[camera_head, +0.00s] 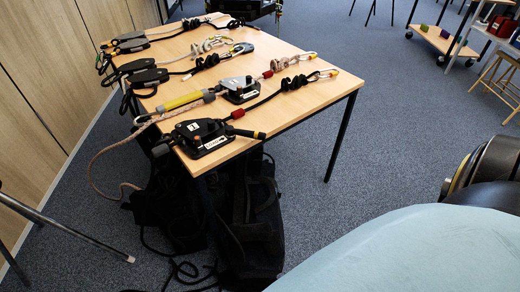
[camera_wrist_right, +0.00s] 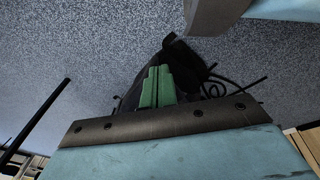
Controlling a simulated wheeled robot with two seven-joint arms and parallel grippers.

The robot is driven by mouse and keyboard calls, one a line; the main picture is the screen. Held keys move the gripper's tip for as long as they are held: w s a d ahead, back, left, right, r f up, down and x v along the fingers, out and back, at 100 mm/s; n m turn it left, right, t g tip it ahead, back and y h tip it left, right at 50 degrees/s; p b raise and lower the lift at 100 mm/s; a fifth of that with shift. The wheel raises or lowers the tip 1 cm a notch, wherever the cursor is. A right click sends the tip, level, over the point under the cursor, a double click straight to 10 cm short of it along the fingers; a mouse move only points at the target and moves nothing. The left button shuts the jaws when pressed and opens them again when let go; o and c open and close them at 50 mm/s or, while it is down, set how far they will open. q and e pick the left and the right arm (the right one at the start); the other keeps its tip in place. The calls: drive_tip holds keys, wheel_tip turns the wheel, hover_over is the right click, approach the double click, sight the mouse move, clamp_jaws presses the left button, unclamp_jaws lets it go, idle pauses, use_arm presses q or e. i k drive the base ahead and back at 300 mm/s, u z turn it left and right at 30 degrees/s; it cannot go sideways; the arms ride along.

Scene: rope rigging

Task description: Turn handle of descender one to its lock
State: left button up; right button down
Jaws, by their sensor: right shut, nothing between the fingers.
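A black descender (camera_head: 203,138) with white labels lies at the table's near corner in the head view; the small label seems to show a "1". A dark bar with a yellowish end (camera_head: 246,133), apparently its handle, points right toward the table edge. The exact handle position and the lock mark are too small to read. My right gripper shows in the right wrist view as two green fingers (camera_wrist_right: 157,86) pressed together, empty, over the floor and a dark bag. It is away from the descender. My left gripper is in neither view.
The wooden table (camera_head: 290,98) holds a grey descender (camera_head: 240,89), a yellow tube (camera_head: 184,100), ropes and several black devices. A black bag (camera_head: 250,225) sits on the floor under the near corner. A wheeled cart (camera_head: 440,38) stands farther back.

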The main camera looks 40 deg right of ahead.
sight(230, 131)
drive_tip(key=k, duration=1)
drive_tip(key=u, duration=0.7)
drive_tip(key=i, duration=0.85)
drive_tip(key=z, duration=0.6)
drive_tip(key=i, duration=0.8)
drive_tip(key=z, duration=0.85)
